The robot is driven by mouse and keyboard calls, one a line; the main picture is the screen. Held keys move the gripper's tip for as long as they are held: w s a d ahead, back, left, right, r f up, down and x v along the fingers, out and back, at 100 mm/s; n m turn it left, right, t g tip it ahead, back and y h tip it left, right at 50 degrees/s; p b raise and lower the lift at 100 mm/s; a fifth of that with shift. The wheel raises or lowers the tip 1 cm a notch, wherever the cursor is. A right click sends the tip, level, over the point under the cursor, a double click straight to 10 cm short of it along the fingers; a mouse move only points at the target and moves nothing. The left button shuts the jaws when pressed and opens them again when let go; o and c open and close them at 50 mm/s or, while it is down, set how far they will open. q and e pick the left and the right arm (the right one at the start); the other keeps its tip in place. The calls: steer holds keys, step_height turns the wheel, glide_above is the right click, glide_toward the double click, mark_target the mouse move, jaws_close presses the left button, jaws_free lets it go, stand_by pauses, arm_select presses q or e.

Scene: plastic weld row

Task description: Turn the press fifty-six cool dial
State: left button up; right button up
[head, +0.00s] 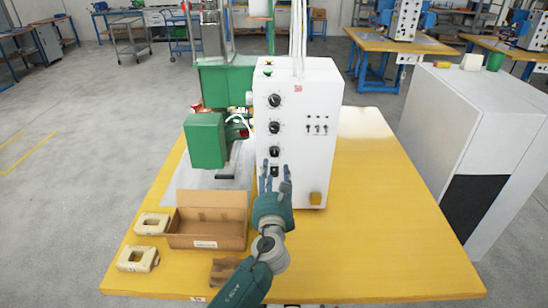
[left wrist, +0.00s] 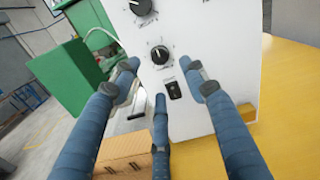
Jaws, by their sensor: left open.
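The press's white control box (head: 310,115) stands on the yellow table and carries a column of black dials on its front. These are an upper dial (head: 274,100), a middle dial (head: 274,127) and a lower dial (head: 274,151). Their labels are too small to read, so I cannot tell which is the cool dial. My left gripper (head: 275,174) is open and empty, in front of the box below the lower dial. In the left wrist view its fingers (left wrist: 159,80) spread below the lower dial (left wrist: 160,54), around a black switch (left wrist: 174,90). My right gripper is not in view.
The green press (head: 206,140) stands left of the box. An open cardboard box (head: 208,236) and beige parts (head: 138,259) lie at the table's front left. Small toggles (head: 316,128) sit right of the dials. The table's right side (head: 385,225) is clear.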

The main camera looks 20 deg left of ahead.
mark_target(274, 154)
arm_select(q)
steer(key=x, duration=0.8)
steer(key=shift+f, duration=0.1)
jaws_close()
